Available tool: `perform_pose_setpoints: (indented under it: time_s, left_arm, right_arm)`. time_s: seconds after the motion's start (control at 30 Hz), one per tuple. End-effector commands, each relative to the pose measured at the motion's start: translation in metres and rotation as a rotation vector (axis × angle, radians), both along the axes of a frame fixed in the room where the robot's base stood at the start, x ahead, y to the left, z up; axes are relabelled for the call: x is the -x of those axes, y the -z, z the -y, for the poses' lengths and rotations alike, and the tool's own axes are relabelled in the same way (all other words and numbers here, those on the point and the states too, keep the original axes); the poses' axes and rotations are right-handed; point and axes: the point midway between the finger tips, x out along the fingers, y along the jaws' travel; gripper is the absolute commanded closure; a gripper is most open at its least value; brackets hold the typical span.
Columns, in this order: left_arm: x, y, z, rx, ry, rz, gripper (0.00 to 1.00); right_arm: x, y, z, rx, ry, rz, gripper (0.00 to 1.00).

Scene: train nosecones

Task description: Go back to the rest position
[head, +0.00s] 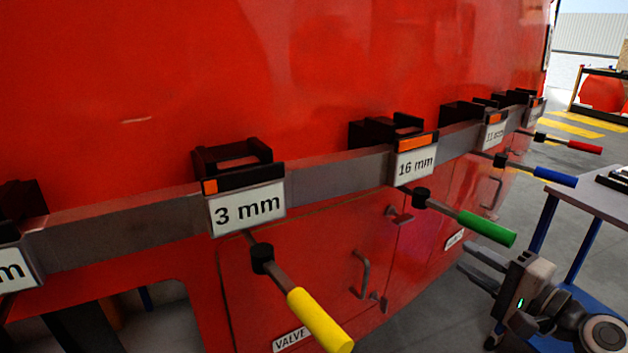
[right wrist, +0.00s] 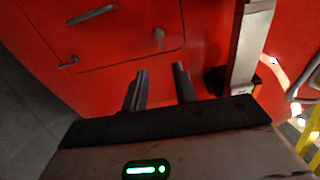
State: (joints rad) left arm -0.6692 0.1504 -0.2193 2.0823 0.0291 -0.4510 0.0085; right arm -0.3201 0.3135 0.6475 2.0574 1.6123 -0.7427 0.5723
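My right gripper (head: 478,265) is at the lower right of the head view, in front of the red train side and below the green-handled tool (head: 487,228). Its two fingers are apart with nothing between them. The right wrist view also shows the open fingers (right wrist: 160,80) before the red panel. My left gripper is in neither view.
A grey rail (head: 120,216) along the red train nose (head: 310,60) carries black holders labelled 3 mm, 16 mm and others. Yellow (head: 318,322), green, blue (head: 556,177) and red (head: 574,144) handles stick out from it. A table (head: 590,195) stands at the right.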

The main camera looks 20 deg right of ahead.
Motion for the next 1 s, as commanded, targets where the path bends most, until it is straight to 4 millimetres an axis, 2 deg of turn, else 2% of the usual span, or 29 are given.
perform_pose_setpoints:
  time_s: [0.07, 0.13, 0.17, 0.27, 0.4, 0.5, 0.6, 0.7, 0.8, 0.9, 1.0]
  left_arm:
    - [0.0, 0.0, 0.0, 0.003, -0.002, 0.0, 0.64]
    - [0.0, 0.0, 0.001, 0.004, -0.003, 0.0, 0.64]
    - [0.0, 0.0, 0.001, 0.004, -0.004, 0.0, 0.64]
    - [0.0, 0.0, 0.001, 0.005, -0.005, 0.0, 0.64]
    - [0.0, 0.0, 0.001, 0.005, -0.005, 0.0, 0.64]
    - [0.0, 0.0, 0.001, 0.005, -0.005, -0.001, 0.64]
    - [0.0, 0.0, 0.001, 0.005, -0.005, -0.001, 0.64]
    - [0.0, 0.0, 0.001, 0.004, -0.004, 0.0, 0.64]
    - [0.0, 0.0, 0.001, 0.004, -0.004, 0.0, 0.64]
    - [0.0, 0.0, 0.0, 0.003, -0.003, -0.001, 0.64]
    - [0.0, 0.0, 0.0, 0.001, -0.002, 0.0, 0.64]
  right_arm:
    - [0.0, 0.004, -0.002, 0.009, 0.0, -0.007, 0.72]
    - [-0.001, 0.016, -0.008, 0.05, -0.001, -0.033, 0.72]
    - [-0.002, 0.026, -0.013, 0.08, -0.002, -0.052, 0.72]
    - [0.0, 0.073, -0.038, 0.253, -0.018, -0.139, 0.72]
    - [0.021, 0.154, -0.095, 0.635, -0.112, -0.253, 0.72]
    - [0.046, 0.197, -0.139, 0.921, -0.218, -0.269, 0.72]
    - [0.071, 0.222, -0.18, 1.17, -0.325, -0.232, 0.72]
    - [0.09, 0.234, -0.214, 1.357, -0.412, -0.168, 0.72]
    - [0.103, 0.238, -0.236, 1.476, -0.466, -0.112, 0.72]
    - [0.11, 0.239, -0.247, 1.534, -0.491, -0.079, 0.72]
    - [0.111, 0.239, -0.249, 1.551, -0.497, -0.071, 0.72]
